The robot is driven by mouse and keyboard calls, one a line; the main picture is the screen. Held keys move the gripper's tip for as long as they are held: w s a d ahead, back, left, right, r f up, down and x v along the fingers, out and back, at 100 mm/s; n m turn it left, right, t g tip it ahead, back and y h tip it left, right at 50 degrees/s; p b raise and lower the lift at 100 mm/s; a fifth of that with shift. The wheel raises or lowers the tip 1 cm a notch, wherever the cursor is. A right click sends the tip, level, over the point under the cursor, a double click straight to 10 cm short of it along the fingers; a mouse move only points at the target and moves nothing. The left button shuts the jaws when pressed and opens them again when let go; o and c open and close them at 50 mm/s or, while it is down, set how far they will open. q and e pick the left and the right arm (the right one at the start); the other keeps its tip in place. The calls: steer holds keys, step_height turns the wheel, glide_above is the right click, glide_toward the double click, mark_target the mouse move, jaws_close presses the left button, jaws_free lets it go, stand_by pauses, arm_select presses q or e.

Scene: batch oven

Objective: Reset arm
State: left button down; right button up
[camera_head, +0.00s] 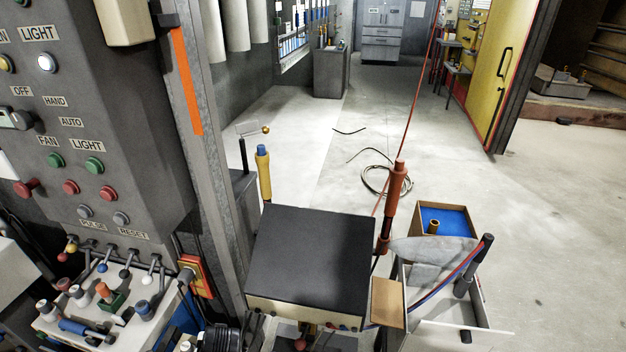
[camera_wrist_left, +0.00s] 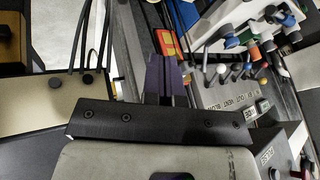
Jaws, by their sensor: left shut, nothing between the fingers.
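My left gripper (camera_wrist_left: 167,64) shows in the left wrist view as a pair of dark purple fingers, shut with nothing between them. A black bar with screws lies at their base. A control panel with knobs and levers (camera_wrist_left: 232,72) lies beyond and to the right of the fingers, seen tilted. In the head view, a grey control cabinet (camera_head: 138,165) with labelled buttons, including LIGHT, FAN, PULSE and RESET, stands at the left. I cannot make out either gripper in the head view.
A black-topped box (camera_head: 312,255) stands in the front middle. An orange-red post (camera_head: 393,200) and a blue-lined bin (camera_head: 458,216) stand right of it. A coiled hose (camera_head: 378,180) lies on the floor. A yellow door (camera_head: 490,70) stands open at the right. The right floor is clear.

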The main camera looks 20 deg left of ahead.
arm_select(q)
steer(key=s+d+r+m+t+h, duration=0.2)
steer(key=s+d+r+h, duration=0.15)
steer(key=d, duration=0.35)
steer(key=s+d+r+m+t+h, duration=0.25)
steer(key=s+d+r, duration=0.2)
steer(key=d, duration=0.25)
steer(key=s+d+f+m+g, duration=0.1)
steer(key=s+f+g, duration=0.15)
steer(key=s, duration=0.45)
steer(key=s+d+f+m+g, duration=0.15)
steer(key=s+f, duration=0.25)
steer(key=s, duration=0.4)
step_height(320, 180, up, 37)
steer(key=w+p, duration=0.1)
steer(key=p, duration=3.5)
steer(key=shift+f+t, duration=0.15)
steer(key=shift+t, duration=0.2)
